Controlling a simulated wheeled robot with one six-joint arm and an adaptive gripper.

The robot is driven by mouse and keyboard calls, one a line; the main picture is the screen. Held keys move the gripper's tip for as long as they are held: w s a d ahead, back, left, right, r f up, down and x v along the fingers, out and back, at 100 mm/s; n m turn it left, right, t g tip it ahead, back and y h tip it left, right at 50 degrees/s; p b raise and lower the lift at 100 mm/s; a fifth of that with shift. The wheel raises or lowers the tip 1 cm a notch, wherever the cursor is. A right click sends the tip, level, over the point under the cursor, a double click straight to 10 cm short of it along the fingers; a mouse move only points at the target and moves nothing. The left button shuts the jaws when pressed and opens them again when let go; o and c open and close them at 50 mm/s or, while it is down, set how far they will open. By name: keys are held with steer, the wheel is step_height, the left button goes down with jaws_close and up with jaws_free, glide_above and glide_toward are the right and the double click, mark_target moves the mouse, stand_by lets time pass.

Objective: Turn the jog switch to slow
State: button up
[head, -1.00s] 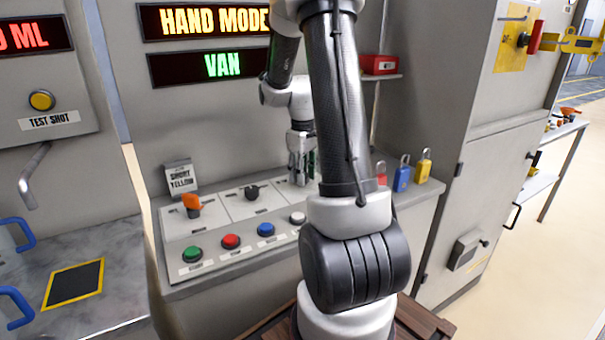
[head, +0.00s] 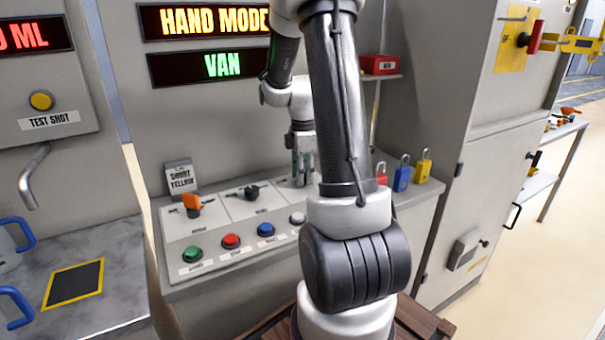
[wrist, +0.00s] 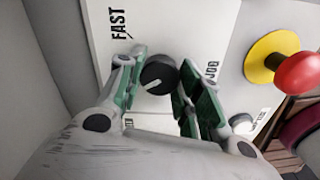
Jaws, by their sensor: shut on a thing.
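The jog switch (wrist: 158,74) is a round black knob with a white pointer line, on a white plate in the wrist view. A FAST label (wrist: 118,20) stands at the plate's upper left, and a JOG label (wrist: 212,70) is to the right of the knob. Another label by the left finger is mostly covered. The pointer slants toward the lower left of the picture, away from FAST. My gripper (wrist: 160,84) has its green-padded fingers closed around the knob. In the head view my gripper (head: 303,170) is down at the panel, and the knob is hidden there.
An orange-handled switch (head: 192,203) and a black switch (head: 252,191) sit left of my gripper. Green, red, blue and white buttons line the panel's front. A red mushroom button (wrist: 298,74) on a yellow ring shows in the wrist view. Padlocks (head: 402,177) stand to the right.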

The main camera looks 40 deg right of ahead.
steer(key=shift+n, duration=1.3)
steer(key=o, duration=1.1)
steer(key=shift+c, duration=0.2)
step_height(320, 180, up, 8)
steer(key=shift+f, duration=0.2)
